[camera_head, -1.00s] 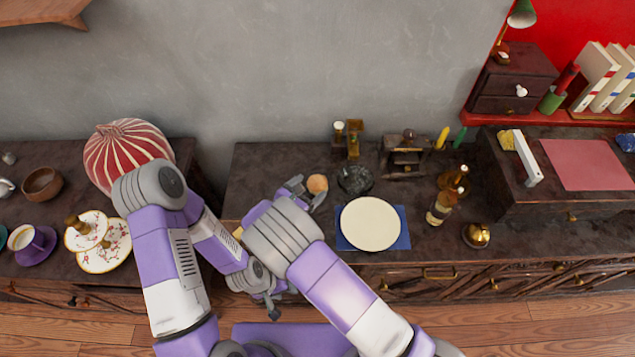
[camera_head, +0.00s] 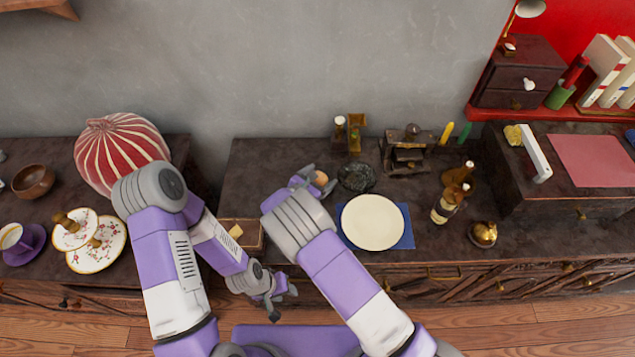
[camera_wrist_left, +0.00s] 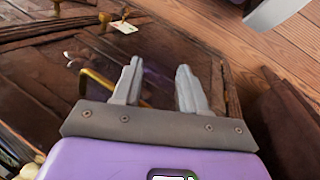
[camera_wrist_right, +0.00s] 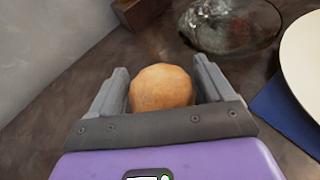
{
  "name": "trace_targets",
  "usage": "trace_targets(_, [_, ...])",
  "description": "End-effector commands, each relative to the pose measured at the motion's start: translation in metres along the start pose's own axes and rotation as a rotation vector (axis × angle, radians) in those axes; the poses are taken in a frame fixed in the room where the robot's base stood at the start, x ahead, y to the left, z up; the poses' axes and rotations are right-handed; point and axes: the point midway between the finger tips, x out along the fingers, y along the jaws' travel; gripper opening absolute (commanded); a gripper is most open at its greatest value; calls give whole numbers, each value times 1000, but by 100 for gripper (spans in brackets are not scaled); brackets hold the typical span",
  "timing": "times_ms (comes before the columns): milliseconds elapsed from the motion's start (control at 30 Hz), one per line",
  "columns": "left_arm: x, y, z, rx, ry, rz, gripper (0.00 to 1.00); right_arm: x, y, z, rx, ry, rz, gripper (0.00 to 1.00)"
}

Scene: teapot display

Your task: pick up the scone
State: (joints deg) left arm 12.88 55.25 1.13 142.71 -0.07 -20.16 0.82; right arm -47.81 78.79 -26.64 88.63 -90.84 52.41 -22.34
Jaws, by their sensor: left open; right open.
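The scone (camera_head: 320,178) is a small round golden-brown bun on the dark wooden counter (camera_head: 270,160), left of a glass dish. In the right wrist view the scone (camera_wrist_right: 161,88) sits between the two open fingers of my right gripper (camera_wrist_right: 165,90), with a small gap visible towards the right finger. My right gripper (camera_head: 314,180) also shows around the scone in the head view. My left gripper (camera_head: 280,293) is open and empty, low in front of the counter's drawer fronts. In the left wrist view its fingers (camera_wrist_left: 158,88) are apart with nothing between them.
A glass dish (camera_head: 356,178) stands close right of the scone. A white plate (camera_head: 372,222) on a blue napkin (camera_head: 406,240) lies in front of it. Bottles (camera_head: 450,204) and a brass bell (camera_head: 483,234) stand further right.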

Motion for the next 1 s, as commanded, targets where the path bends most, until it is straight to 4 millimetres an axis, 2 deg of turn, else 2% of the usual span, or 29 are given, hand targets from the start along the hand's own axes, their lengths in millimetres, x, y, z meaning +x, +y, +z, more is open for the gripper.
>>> trace_targets(67, [0, 0, 0, 0, 0, 0, 43, 0, 0, 0, 0, 0, 0, 81])
trace_targets(300, [0, 0, 0, 0, 0, 0, 43, 0, 0, 0, 0, 0, 0, 44])
trace_targets(333, [0, 0, 0, 0, 0, 0, 43, 0, 0, 0, 0, 0, 0, 42])
trace_targets(533, [0, 0, 0, 0, 0, 0, 43, -1, 0, 1, 0, 0, 0, 41])
trace_targets(633, [-3, 1, 0, 0, 0, 0, 43, -4, 1, 8, 2, 0, 0, 41])
trace_targets(1000, [-24, 9, 1, 0, 0, 0, 43, -31, 9, 73, 2, 0, 0, 41])
